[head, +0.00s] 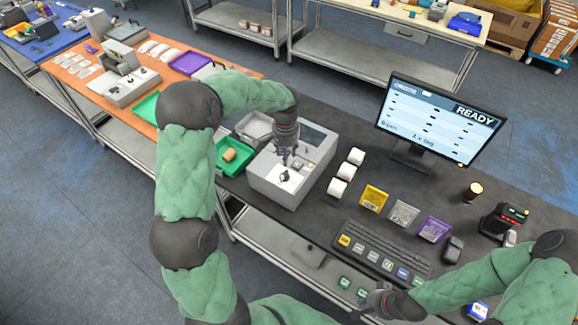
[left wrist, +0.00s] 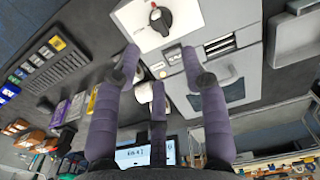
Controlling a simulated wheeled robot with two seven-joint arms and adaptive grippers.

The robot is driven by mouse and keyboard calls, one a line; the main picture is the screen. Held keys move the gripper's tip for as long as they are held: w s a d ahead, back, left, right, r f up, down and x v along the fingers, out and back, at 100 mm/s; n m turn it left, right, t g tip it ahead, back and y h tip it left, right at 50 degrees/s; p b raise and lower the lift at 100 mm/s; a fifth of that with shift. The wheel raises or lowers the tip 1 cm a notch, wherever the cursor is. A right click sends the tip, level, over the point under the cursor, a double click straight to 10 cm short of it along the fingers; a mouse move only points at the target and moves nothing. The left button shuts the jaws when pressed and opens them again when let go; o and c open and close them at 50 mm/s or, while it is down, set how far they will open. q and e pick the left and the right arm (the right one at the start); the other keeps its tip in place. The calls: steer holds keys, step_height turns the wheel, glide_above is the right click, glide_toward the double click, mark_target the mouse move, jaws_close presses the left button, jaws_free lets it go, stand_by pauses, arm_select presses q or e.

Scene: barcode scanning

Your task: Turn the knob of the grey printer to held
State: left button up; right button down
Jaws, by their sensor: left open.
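The grey printer (head: 262,183) stands on the dark worktop left of the monitor. Its black knob (head: 285,177) sits on a white plate on the printer's upper face. In the left wrist view the round knob (left wrist: 160,20) has a light pointer mark and a small red mark beside it; any lettering is too small to read. My left gripper (head: 285,158) points down over the printer, close to the knob. In the left wrist view its purple fingers (left wrist: 158,60) are spread and empty, apart from the knob. My right gripper (head: 372,301) is low near the keyboard; its fingers are unclear.
White label rolls (head: 346,171) stand right of the printer. A green tray (head: 232,157) with a brown item is left of it. The keyboard (head: 382,250), coloured packets (head: 403,213) and a monitor (head: 440,118) reading READY are to the right.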

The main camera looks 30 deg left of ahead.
mark_target(286, 173)
arm_select(q)
steer(key=f, duration=0.9)
steer(key=shift+s+f, duration=0.2)
steer(key=shift+f, duration=0.05)
steer(key=shift+c, duration=0.3)
jaws_close()
